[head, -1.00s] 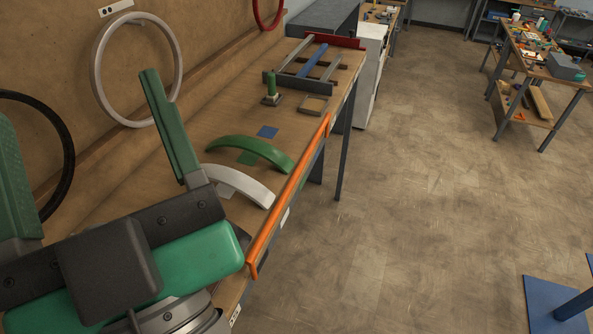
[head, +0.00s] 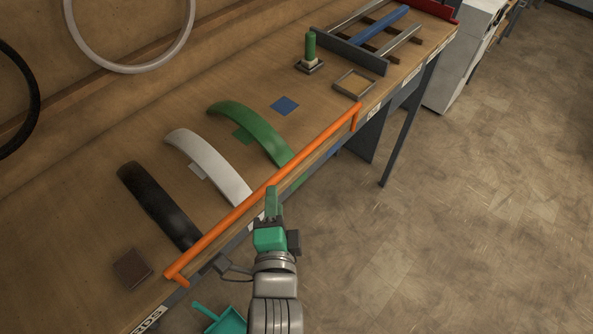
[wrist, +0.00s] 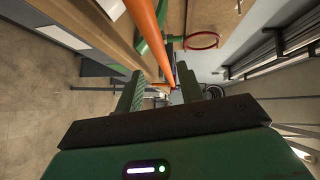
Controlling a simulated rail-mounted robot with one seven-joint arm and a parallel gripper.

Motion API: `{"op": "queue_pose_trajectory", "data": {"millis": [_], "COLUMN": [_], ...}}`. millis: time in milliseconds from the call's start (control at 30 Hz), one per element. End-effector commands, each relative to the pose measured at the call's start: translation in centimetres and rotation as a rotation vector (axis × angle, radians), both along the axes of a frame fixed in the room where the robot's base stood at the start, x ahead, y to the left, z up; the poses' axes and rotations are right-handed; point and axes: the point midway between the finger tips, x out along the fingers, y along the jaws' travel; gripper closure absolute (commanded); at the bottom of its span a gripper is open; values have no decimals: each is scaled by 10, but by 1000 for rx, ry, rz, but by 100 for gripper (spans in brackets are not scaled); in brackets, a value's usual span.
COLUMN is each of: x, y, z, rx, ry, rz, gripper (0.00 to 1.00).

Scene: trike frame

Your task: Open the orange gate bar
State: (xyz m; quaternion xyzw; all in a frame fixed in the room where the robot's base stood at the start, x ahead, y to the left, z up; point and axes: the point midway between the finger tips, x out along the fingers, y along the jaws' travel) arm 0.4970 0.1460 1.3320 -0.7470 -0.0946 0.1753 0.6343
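The orange gate bar (head: 312,148) runs along the front edge of the workbench in the head view, with a short bent end at each side. My gripper (head: 272,194) is at the bar's middle, coming from the aisle side, its green fingertips overlapping the bar in the picture. In the wrist view the two green fingers of my gripper (wrist: 160,74) stand apart, with nothing seen clamped. The orange bar (wrist: 148,25) runs lengthwise through the gap between them in that picture. I cannot tell whether the fingers touch it.
Behind the bar, green (head: 240,122), white (head: 205,160) and black (head: 155,200) curved fenders lie on the workbench (head: 75,225). A green-handled tool (head: 310,50) and a grey frame (head: 352,58) are farther back. A teal object (head: 226,322) is below the near edge. Floor at right is clear.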

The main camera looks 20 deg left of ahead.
Motion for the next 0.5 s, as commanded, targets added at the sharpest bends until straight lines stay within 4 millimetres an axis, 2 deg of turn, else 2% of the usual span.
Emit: {"op": "queue_pose_trajectory", "data": {"millis": [100,300,500], "x": [23,53,63], "y": [9,20,24], "z": [1,-5,-7], "rx": [0,-1,-2], "ry": [-3,-3,-3], "rz": [0,-1,-2], "gripper": [62,62,62]}}
